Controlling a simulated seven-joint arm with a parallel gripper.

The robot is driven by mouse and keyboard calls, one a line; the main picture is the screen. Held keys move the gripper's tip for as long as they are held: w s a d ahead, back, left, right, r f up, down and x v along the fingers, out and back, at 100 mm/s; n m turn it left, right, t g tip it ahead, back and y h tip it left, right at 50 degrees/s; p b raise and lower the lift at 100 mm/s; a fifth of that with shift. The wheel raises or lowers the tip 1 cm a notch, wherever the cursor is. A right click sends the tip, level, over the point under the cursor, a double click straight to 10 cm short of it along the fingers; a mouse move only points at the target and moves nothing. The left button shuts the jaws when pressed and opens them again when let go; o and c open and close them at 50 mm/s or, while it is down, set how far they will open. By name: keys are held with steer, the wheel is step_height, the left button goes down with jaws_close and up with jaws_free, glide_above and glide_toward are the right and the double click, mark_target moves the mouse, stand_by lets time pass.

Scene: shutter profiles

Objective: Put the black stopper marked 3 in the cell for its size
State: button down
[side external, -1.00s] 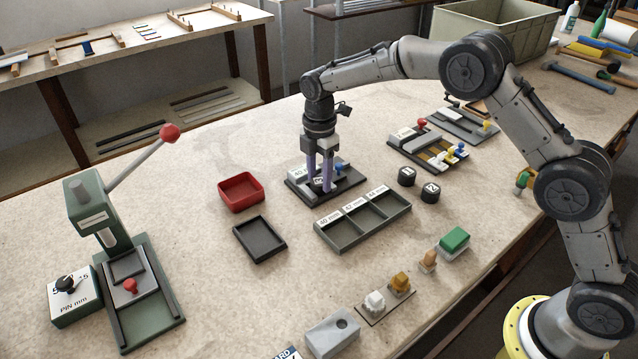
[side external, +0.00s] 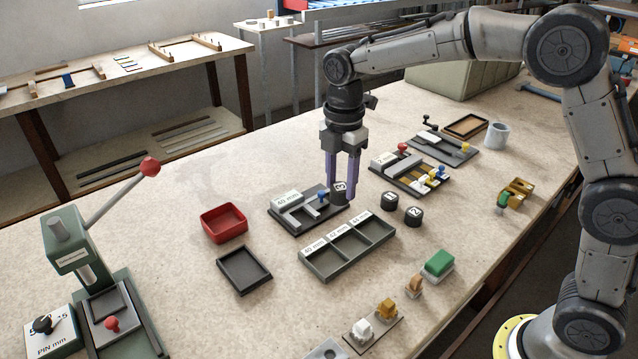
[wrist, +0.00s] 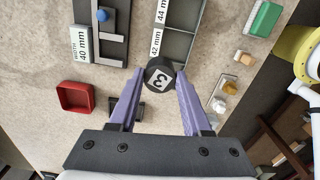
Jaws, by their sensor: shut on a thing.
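My gripper (side external: 341,192) is shut on the black stopper marked 3 (side external: 340,195), its purple fingers on either side. The stopper (wrist: 159,78) shows its white 3 label in the wrist view. In the side view it overlaps the right end of the grey gauge (side external: 292,222), which carries a 40 mm label and a blue knob. Its exact height is hard to tell. The three-cell tray (side external: 325,277) lies in front, with labels 40 mm, 42 mm and 44 mm; its visible cells look empty. In the wrist view the stopper hides part of the tray's near end.
Stoppers marked 1 (side external: 390,201) and 2 (side external: 413,216) stand right of the tray. A red bin (side external: 223,222) and a dark empty tray (side external: 244,270) lie left. A fixture with coloured knobs (side external: 408,173) stands behind. A green lever press (side external: 75,245) stands far left.

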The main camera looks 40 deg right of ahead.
steer(key=s+a+r+n, duration=0.1)
steer(key=s+n, duration=0.3)
steer(key=s, duration=1.2)
steer(key=w+a+f, duration=0.1)
steer(key=w+f, duration=0.1)
steer(key=w, duration=0.2)
steer(key=w+a+f, duration=0.2)
steer(key=w+f, duration=0.1)
steer(key=w+a+f, duration=0.1)
steer(key=w+f, duration=0.2)
steer(key=w, duration=0.1)
steer(key=shift+w+a+f, duration=0.15)
steer(key=shift+w+a, duration=0.05)
steer(key=shift+w, duration=0.15)
steer(key=shift+w+a+f, duration=0.15)
steer(key=shift+w+f, duration=0.3)
steer(key=shift+f, duration=0.15)
steer(key=shift+w+f, duration=0.1)
steer(key=shift+f, duration=1.5)
steer(key=shift+f, duration=0.1)
